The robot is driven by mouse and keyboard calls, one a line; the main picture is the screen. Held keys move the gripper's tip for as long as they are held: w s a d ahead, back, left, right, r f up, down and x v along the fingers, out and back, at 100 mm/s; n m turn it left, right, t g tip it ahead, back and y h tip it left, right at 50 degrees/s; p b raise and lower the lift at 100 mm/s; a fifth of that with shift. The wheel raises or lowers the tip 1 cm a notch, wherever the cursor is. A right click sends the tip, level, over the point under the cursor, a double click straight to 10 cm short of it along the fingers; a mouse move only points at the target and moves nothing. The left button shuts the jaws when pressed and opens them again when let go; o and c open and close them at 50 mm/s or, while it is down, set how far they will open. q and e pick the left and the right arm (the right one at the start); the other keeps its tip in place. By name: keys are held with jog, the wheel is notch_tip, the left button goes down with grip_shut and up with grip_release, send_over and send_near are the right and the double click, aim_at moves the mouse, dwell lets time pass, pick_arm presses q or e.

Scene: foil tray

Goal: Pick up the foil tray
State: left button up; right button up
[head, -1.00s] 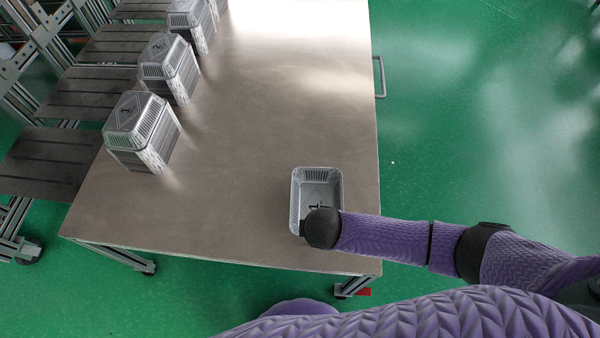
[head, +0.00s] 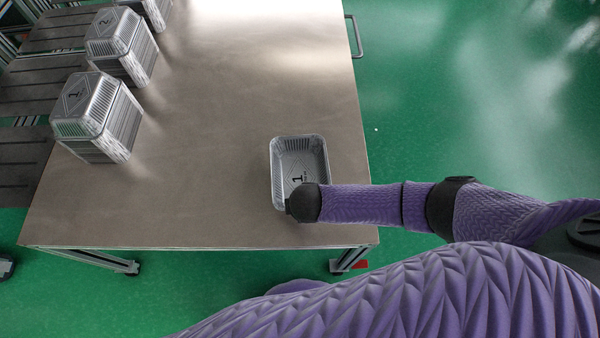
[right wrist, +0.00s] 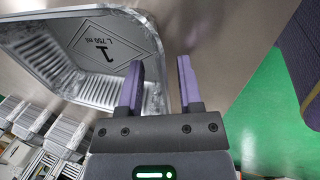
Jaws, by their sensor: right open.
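The foil tray (head: 274,175) is a silver open rectangular tray with a "1" on its floor, upright near the table's front right corner. It fills the upper left of the right wrist view (right wrist: 75,82). My right gripper (right wrist: 160,72) is open at the tray's near side. The tray's wall and rim show between its two fingers, one finger on the inner side and one outside, with no clear grip. In the head view my dark right wrist overlaps the tray's near edge and hides the fingers. My left gripper is not in view.
Stacks of upturned foil trays stand along the table's left side, the nearest marked "1" (head: 95,110) and one behind it marked "2" (head: 118,45). The metal table (head: 200,190) is bare between them and the single tray. Dark shelves (head: 25,160) adjoin the left edge.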

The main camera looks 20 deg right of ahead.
jog(key=shift+f, duration=0.2)
jog(key=shift+c, duration=0.3)
grip_shut()
dwell(1.3)
